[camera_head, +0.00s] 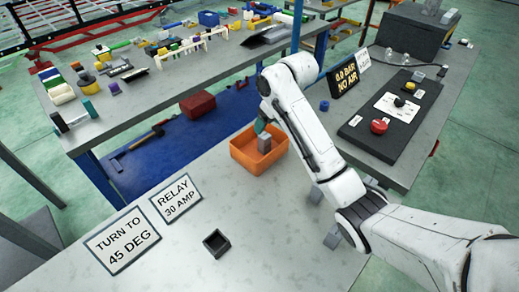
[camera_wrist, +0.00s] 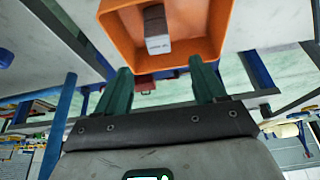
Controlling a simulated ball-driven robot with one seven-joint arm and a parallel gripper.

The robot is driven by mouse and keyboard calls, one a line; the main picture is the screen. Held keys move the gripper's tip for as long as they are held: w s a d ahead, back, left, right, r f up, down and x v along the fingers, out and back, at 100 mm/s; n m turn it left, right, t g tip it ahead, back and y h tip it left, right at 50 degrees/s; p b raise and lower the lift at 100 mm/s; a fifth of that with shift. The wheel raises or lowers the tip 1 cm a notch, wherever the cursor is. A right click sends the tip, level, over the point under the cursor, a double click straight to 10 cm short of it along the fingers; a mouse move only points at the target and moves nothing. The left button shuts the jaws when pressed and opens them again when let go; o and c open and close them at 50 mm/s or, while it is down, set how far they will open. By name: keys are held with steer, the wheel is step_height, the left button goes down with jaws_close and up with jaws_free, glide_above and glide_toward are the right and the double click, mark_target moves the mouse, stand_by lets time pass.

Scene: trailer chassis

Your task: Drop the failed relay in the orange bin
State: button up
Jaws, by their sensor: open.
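The orange bin (camera_head: 246,161) stands on the near grey table, below my arm. A grey block (camera_head: 264,144), which looks like the relay, is in the bin; its base is hidden by the bin's front wall in the head view. The wrist view shows the block (camera_wrist: 156,27) inside the orange bin (camera_wrist: 214,22), with small print on its pale end. My gripper (camera_wrist: 160,68) has its two green fingers spread, with nothing between them, apart from the block. In the head view my gripper (camera_head: 262,125) is at the bin's back edge, mostly hidden by my arm.
A small open black box (camera_head: 216,242) and signs reading "RELAY 30 AMP" (camera_head: 176,198) and "TURN TO 45 DEG" (camera_head: 122,240) are on the near table. A black panel (camera_head: 391,117) with a red button is at right. A cluttered bench (camera_head: 150,90) stands behind.

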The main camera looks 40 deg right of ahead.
steer(key=v, duration=0.6)
steer(key=shift+s+r, duration=0.2)
steer(key=shift+r, duration=0.15)
